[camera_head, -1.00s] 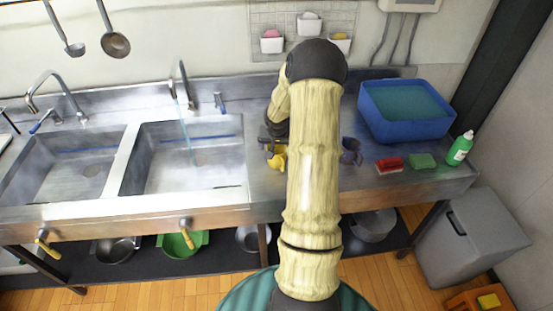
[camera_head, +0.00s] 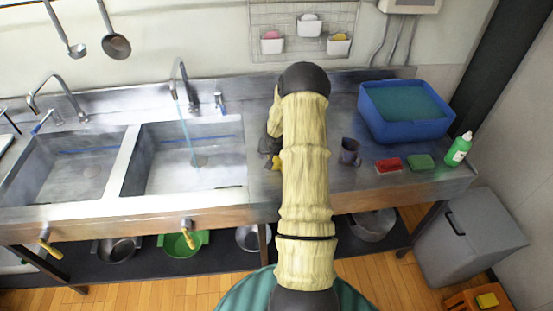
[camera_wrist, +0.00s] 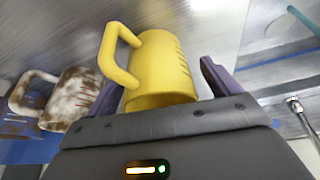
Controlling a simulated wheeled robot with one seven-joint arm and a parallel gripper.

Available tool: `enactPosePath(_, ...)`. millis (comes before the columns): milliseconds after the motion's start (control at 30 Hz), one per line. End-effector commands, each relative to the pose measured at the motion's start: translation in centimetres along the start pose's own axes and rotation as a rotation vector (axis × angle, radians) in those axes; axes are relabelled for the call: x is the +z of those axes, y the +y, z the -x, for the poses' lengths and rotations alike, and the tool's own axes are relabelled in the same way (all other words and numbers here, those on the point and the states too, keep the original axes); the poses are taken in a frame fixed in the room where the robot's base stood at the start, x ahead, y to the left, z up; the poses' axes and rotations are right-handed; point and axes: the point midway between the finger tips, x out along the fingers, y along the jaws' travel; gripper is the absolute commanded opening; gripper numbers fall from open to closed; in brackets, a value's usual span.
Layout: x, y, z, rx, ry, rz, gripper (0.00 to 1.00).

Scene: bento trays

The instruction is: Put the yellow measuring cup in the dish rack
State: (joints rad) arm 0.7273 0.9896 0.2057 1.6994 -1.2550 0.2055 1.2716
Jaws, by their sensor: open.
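The yellow measuring cup (camera_wrist: 163,62) stands out large in the wrist view, its handle toward the upper left. My gripper (camera_wrist: 162,76) is open, with one dark finger on each side of the cup; I cannot tell whether either finger touches it. In the head view, only a small yellow part of the cup (camera_head: 275,164) shows beside my gripper (camera_head: 268,148), on the steel counter just right of the sinks. My arm hides much of it. I cannot make out a dish rack in either view.
A dark mug (camera_head: 350,151), a red sponge (camera_head: 388,166), a green sponge (camera_head: 421,162), a green bottle (camera_head: 459,149) and a blue tub (camera_head: 408,131) are right of my arm. A stained mug (camera_wrist: 72,97) is left in the wrist view. Water runs into the right sink (camera_head: 190,180).

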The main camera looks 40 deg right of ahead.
Motion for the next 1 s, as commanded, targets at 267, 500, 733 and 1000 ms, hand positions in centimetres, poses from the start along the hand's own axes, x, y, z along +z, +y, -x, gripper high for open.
enactPosePath(267, -0.05, 0.06, -1.38, 0.0, 0.001, 0.0, 0.89)
enactPosePath(500, -0.05, 0.05, -1.35, 0.0, 0.001, 0.0, 0.89)
enactPosePath(733, -0.05, 0.06, -1.34, 0.0, 0.001, 0.0, 0.81)
enactPosePath(1000, -0.05, 0.05, -1.33, 0.0, 0.001, 0.0, 0.37)
